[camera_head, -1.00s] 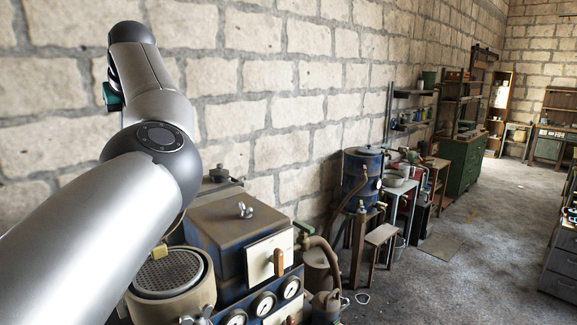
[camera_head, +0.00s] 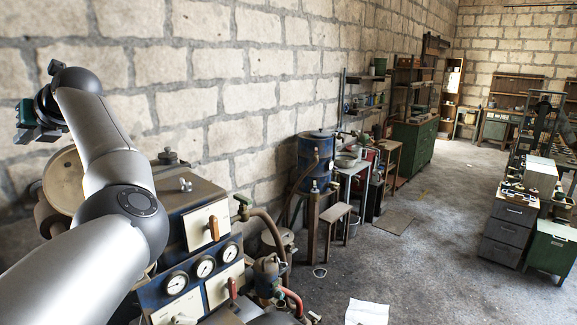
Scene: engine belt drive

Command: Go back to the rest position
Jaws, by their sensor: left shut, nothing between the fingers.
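My left arm comes in from the lower left and reaches up in front of the stone wall. My left gripper (camera_head: 36,133) is at its far end, at the left side of the view. It is shut and empty, and it touches nothing that I can see. It is above and to the left of the blue engine test machine (camera_head: 190,235). My right gripper is not in view.
The machine has gauges (camera_head: 204,266), a white panel and hoses. A blue drum (camera_head: 316,160) and a small stool (camera_head: 332,217) stand along the wall. Grey drawers (camera_head: 508,232) and a green cabinet (camera_head: 551,252) stand at the right. The floor between is open.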

